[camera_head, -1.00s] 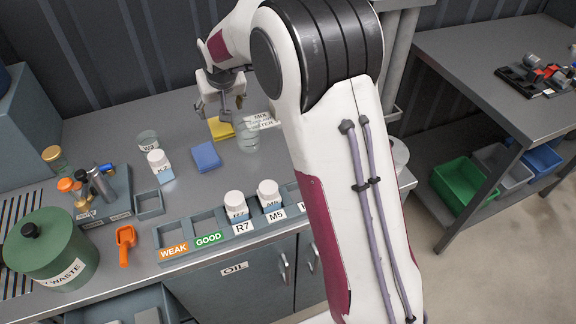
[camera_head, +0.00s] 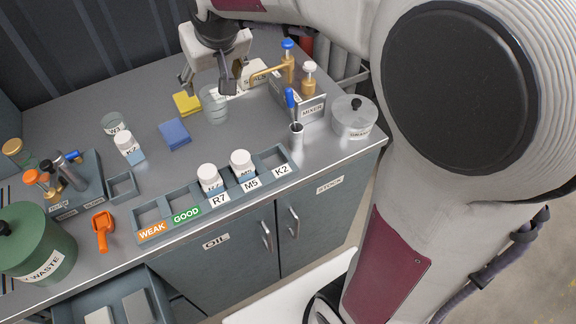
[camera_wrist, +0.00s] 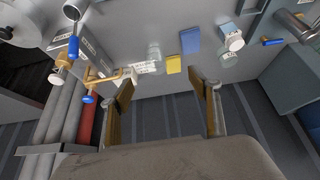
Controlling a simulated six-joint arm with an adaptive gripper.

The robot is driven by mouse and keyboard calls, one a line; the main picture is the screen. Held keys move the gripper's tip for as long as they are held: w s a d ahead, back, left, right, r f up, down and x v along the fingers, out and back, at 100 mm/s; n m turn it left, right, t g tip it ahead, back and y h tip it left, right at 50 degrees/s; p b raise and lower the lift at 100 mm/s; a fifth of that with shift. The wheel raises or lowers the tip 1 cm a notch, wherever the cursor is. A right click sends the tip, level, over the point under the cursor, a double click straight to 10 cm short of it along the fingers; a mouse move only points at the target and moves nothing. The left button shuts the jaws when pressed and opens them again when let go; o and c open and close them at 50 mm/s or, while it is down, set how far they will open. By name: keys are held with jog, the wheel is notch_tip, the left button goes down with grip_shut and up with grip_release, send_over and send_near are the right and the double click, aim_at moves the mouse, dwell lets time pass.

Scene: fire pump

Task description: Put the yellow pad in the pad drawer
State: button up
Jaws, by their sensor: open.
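The yellow pad (camera_head: 186,104) lies flat on the grey counter, near its back, behind a blue pad (camera_head: 174,134). It also shows in the wrist view (camera_wrist: 173,66), beyond my fingertips. My gripper (camera_head: 208,86) is open and empty, raised above the counter near the yellow pad, a little to its right in the head view. Its two fingers stand wide apart in the wrist view (camera_wrist: 162,86). An open drawer (camera_head: 118,288) juts out under the counter at bottom left, with a pale and a grey block inside. I see no label on it.
A clear beaker (camera_head: 214,103) stands just right of the yellow pad. A labelled rack (camera_head: 150,217) with bottles runs along the front edge. A caddy (camera_head: 298,101) and a lidded pot (camera_head: 354,117) stand right.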

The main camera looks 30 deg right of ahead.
jog(key=s+d, duration=0.2)
jog(key=s, duration=2.4)
jog(key=shift+f, duration=0.4)
jog(key=shift+o, duration=0.9)
jog(key=shift+w+r, duration=0.1)
jog(key=shift+w, duration=0.05)
